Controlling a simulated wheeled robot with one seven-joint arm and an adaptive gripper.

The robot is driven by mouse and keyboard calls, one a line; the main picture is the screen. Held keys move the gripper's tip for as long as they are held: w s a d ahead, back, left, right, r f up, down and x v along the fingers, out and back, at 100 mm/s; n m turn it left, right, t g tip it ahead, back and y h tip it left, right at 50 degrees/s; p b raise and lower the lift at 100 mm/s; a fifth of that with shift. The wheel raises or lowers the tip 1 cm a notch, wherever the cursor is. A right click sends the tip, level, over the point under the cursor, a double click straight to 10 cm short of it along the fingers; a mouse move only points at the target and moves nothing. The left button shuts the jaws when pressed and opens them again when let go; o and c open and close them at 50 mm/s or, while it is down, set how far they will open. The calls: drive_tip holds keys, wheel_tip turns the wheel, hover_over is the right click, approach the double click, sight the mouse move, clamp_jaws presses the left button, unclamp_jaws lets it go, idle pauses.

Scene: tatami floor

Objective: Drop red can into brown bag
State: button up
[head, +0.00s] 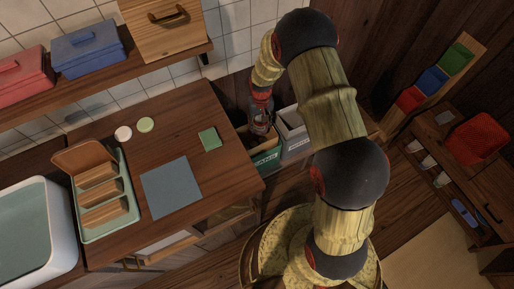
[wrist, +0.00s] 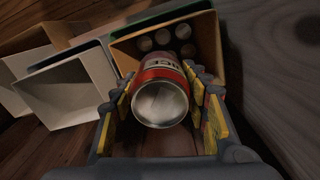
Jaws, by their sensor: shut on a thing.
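My gripper (wrist: 162,88) is shut on the red can (wrist: 158,72), with yellow-padded fingers on both sides of it. The can's silver end faces the wrist camera. In the head view my gripper (head: 261,122) is at the end of the arm, above the bins right of the counter; the can cannot be made out clearly there. In the head view a green-fronted bin (head: 266,160) reads "CANS".
White open bins (wrist: 72,92) stand left of the brown container in the wrist view; a white bin (head: 293,128) shows in the head view. The wooden counter (head: 225,170) edges close to the bins. A shelf (head: 110,82) holds boxes above the counter.

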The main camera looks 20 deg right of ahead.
drive_tip(key=o, duration=0.9)
drive_tip(key=shift+c, duration=0.2)
drive_tip(key=shift+r, duration=0.15)
wheel_tip(320, 180, up, 12)
drive_tip(key=shift+f, duration=0.15)
drive_tip(key=s+r+t, duration=0.2)
drive_tip(key=s+r, duration=0.7)
drive_tip(key=r, duration=0.2)
drive_tip(key=s+r+t+p, duration=0.1)
drive_tip(key=s+r, duration=0.9)
drive_tip(key=r, duration=0.1)
drive_tip(key=s+r+t+p, duration=0.1)
drive_tip(key=s+r+t, duration=0.1)
drive_tip(key=s+r, duration=0.7)
drive_tip(key=shift+s+r+n+t, duration=0.15)
drive_tip(key=shift+s+r+n, duration=0.05)
drive_tip(key=shift+r, duration=0.3)
drive_tip(key=shift+s+r+n+t, duration=0.15)
drive_tip(key=shift+r+n, duration=0.05)
drive_tip(key=shift+r, duration=0.3)
